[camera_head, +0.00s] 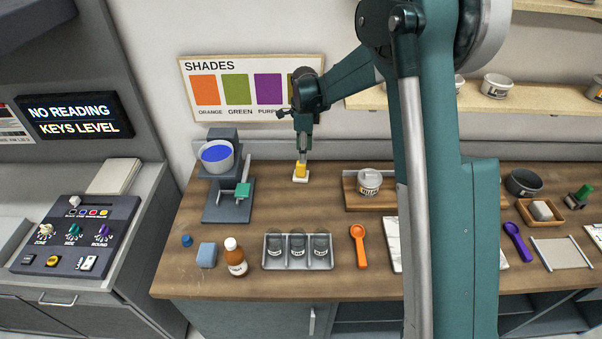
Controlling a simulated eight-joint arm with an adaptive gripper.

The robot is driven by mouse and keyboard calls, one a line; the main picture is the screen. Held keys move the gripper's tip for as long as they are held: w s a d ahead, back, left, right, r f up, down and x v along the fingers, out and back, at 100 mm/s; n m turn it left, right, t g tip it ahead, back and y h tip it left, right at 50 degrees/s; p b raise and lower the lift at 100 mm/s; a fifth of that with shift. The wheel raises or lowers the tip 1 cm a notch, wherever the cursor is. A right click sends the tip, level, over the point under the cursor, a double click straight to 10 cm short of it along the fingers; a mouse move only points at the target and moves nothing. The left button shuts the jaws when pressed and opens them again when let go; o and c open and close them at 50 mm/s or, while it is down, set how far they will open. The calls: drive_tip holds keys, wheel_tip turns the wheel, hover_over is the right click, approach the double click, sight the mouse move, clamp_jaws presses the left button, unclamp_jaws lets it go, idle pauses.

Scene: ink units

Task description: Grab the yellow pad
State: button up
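The yellow pad (301,170) is a small yellow block on a small white base (301,179), near the back of the wooden counter (270,205). My gripper (303,159) points straight down from above, with its fingertips at the top of the yellow pad. The fingers look close together and partly overlap the pad. At this size I cannot tell whether they grip it, or whether the pad is touching the counter.
A stand with a bowl of blue ink (217,156) is left of the pad. A wooden tray with a lidded white jar (370,182) is to the right.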

sight(301, 167)
drive_tip(key=shift+w+a+f+m, duration=0.15)
drive_tip(key=shift+w+a+f, duration=0.05)
drive_tip(key=shift+f, duration=0.3)
drive_tip(key=shift+w+a+f+m, duration=0.15)
drive_tip(key=shift+w+a+f, duration=0.05)
drive_tip(key=shift+f, duration=0.3)
drive_tip(key=shift+f, duration=0.1)
drive_tip(key=shift+f, duration=1.2)
drive_tip(key=shift+a+f+p, duration=0.1)
drive_tip(key=shift+f+p, duration=0.3)
drive_tip(key=shift+f, duration=2.15)
drive_tip(key=c, duration=1)
